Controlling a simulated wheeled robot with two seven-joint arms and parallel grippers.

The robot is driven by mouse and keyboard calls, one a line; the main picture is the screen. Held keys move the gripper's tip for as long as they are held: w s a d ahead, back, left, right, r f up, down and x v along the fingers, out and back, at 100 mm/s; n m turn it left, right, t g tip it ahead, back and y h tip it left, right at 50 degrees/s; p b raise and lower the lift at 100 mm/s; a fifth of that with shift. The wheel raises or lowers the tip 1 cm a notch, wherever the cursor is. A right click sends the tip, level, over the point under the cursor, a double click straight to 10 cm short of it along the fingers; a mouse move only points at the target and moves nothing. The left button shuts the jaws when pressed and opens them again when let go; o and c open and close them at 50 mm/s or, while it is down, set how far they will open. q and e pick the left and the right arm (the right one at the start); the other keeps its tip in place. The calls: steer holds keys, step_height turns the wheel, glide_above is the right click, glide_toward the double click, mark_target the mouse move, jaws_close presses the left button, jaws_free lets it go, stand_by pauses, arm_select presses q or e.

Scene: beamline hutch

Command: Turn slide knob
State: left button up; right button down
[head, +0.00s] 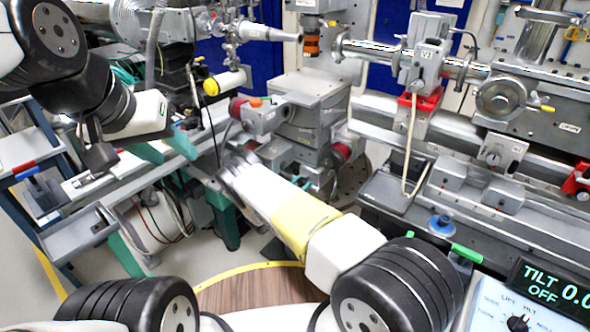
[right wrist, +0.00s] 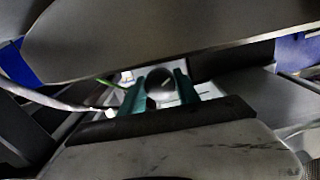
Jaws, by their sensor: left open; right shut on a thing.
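My right arm reaches from the lower right to the grey stand in the middle of the head view. Its wrist hides the fingertips there. In the right wrist view, the two teal fingers of my right gripper (right wrist: 160,97) stand on either side of a dark round end, which I take for the slide knob (right wrist: 160,80). The gripper is shut on it; much of the view is covered by grey plates. My left gripper (head: 164,147) is open and empty at the left of the head view, its teal fingers apart beside the blue-framed cart.
A motor block with a red knob (head: 237,107) sits just above my right wrist. A long rail with a handwheel (head: 500,98) fills the right side. A control box (head: 535,300) reading TILT and OFF is at the lower right. A cart (head: 30,155) stands at the left.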

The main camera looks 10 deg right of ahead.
steer(key=c, duration=0.9)
jaws_free()
steer(key=v, duration=0.8)
steer(key=shift+w, duration=0.1)
